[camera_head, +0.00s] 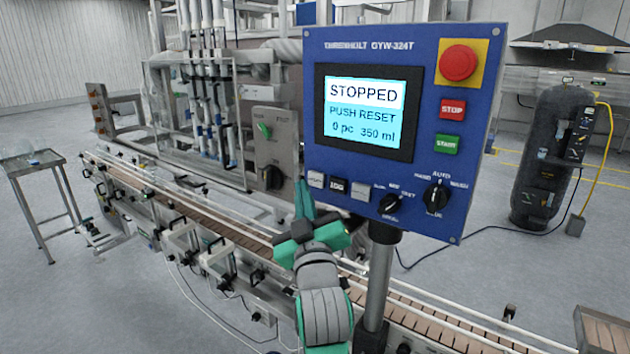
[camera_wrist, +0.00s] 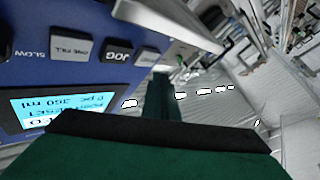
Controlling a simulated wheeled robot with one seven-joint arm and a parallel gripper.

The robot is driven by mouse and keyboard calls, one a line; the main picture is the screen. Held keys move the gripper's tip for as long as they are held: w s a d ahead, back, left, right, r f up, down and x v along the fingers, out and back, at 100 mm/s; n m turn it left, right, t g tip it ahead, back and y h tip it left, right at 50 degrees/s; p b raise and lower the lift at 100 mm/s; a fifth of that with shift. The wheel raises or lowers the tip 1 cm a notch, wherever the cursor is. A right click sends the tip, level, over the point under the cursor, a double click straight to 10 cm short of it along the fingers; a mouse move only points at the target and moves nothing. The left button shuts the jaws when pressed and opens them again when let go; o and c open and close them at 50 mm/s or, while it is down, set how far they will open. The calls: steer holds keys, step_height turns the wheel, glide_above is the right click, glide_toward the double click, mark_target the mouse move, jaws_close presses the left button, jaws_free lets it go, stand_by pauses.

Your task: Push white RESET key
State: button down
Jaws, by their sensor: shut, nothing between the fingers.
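The blue control panel (camera_head: 330,60) has a row of three keys under its screen. The leftmost, a pale key (camera_head: 316,180), looks like the white RESET key; its lettering is too small to read. In the upside-down wrist view it seems to be the rightmost key (camera_wrist: 147,57), beside the black JOG key (camera_wrist: 117,53). My gripper (camera_head: 304,190) is shut and empty, with green fingers pointing up, just left of and below the pale key. In the wrist view the fingertips (camera_wrist: 162,84) are off the panel's edge, below that key; contact cannot be seen.
The screen (camera_head: 364,112) reads STOPPED, PUSH RESET, 0 pc 350 ml. The ONE FILL key (camera_wrist: 72,45), a selector knob (camera_head: 390,204) and a red emergency button (camera_head: 459,62) share the panel. A grey switch box (camera_head: 272,150) and conveyor (camera_head: 190,207) lie behind my gripper.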

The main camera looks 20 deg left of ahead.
steer(key=shift+w+d, duration=0.25)
steer(key=shift+w, duration=0.3)
steer(key=shift+w, duration=0.1)
stand_by(1.7)
steer(key=shift+w+d, duration=0.1)
steer(key=shift+w, duration=0.15)
steer(key=shift+w+d, duration=0.2)
steer(key=shift+w, duration=0.2)
stand_by(0.7)
steer(key=shift+s+a, duration=0.1)
steer(key=shift+s, duration=0.05)
stand_by(0.3)
steer(key=shift+s+a, duration=0.2)
steer(key=shift+s, duration=0.4)
steer(key=shift+s, duration=0.15)
steer(key=shift+s+a, duration=0.3)
steer(key=shift+s, duration=0.45)
steer(key=shift+s+a, duration=0.25)
steer(key=shift+s, duration=0.45)
steer(key=shift+s+a, duration=0.3)
steer(key=shift+s, duration=0.45)
steer(key=shift+w, duration=0.1)
